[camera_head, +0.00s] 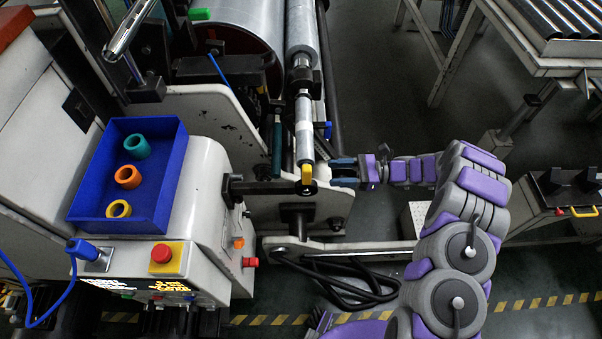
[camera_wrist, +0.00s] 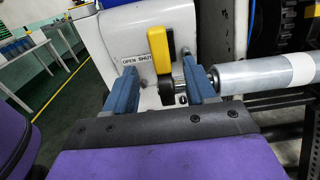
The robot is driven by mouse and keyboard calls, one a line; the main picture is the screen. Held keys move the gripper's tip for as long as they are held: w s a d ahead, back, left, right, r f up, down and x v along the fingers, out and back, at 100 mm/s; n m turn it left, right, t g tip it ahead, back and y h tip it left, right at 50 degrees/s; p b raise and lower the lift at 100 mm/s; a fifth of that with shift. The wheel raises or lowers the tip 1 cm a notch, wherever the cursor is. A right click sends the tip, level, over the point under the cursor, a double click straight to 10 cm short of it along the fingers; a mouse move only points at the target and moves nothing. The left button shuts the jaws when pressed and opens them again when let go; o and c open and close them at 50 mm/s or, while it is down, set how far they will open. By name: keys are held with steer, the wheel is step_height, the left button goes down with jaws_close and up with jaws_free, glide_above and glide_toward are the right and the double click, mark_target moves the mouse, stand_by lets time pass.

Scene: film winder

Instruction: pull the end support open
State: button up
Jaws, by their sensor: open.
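The end support (camera_head: 262,187) is a dark arm at the end of the silver roller shaft, with a yellow handle (camera_head: 307,174) on it. In the wrist view the yellow handle (camera_wrist: 158,50) stands upright in front of a pale housing with an "OPEN SHUT" label (camera_wrist: 138,60). My gripper (camera_head: 335,172) is just right of the handle in the head view. In the wrist view my gripper (camera_wrist: 160,72) is open, with one blue finger on each side of the handle. There are visible gaps, and nothing is clamped. The handle's lower part is dark and partly between the fingers.
The silver shaft (camera_head: 304,120) runs away from the support and shows at right in the wrist view (camera_wrist: 265,75). A blue tray (camera_head: 85,205) with coloured rings sits on the machine at left. Black cables (camera_head: 345,285) hang below. Open floor (camera_head: 390,110) lies behind my arm.

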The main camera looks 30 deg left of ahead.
mark_target(300, 182)
steer(key=b+x, duration=0.1)
steer(key=x, duration=1)
steer(key=shift+f+b, duration=0.1)
steer(key=shift+b, duration=0.2)
jaws_close()
